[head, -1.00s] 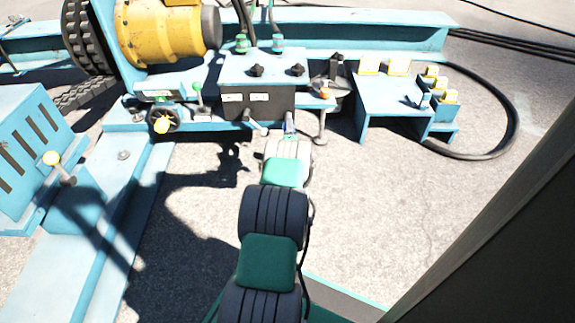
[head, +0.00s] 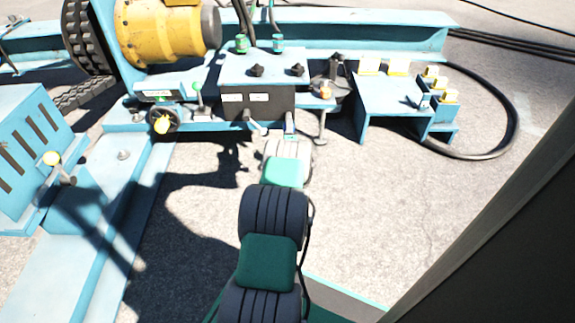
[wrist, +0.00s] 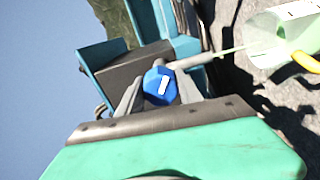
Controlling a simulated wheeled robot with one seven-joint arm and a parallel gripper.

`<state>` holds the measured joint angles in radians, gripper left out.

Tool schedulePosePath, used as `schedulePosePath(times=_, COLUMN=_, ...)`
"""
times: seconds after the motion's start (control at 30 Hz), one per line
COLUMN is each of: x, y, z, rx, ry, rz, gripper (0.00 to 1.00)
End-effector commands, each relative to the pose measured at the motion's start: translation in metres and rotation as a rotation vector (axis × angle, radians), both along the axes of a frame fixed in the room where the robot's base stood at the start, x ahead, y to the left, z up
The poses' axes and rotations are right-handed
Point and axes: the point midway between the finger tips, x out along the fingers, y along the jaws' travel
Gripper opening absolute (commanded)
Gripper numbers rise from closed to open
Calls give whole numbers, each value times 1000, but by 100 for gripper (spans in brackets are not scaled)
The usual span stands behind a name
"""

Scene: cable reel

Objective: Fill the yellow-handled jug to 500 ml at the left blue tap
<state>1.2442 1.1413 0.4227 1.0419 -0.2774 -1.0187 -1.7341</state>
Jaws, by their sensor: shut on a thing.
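The blue tap knob (wrist: 160,86), with a white mark on its face, sits between the fingers of my gripper (wrist: 158,92) in the wrist view. My gripper is shut on it. A grey spout (wrist: 198,60) leads from the tap towards the jug. The jug (wrist: 268,38) is pale green and see-through, with a yellow handle (wrist: 306,62), partly cut off at the picture's right. A thin pale-green line, like a stream, runs from the spout end into the jug. I cannot read its level. In the head view my gripper (head: 290,124) is at the dark box's front; I cannot make out the jug there.
The dark-fronted box (head: 258,102) has a blue top with two black knobs. A blue stand (head: 388,96) with yellow-white blocks is to its right. A blue beam (head: 125,215) and slotted cabinet (head: 35,150) lie at left. Open ground (head: 390,210) is at right.

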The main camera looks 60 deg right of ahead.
Motion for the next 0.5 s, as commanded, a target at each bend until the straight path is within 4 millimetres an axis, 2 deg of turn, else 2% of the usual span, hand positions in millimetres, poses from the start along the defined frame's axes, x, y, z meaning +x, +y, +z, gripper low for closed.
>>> schedulePosePath(times=0.17, x=0, y=1, z=-3, rx=37, ry=-60, rz=2, gripper=6)
schedulePosePath(times=0.5, x=0, y=2, z=-4, rx=349, ry=-672, rz=0, gripper=6)
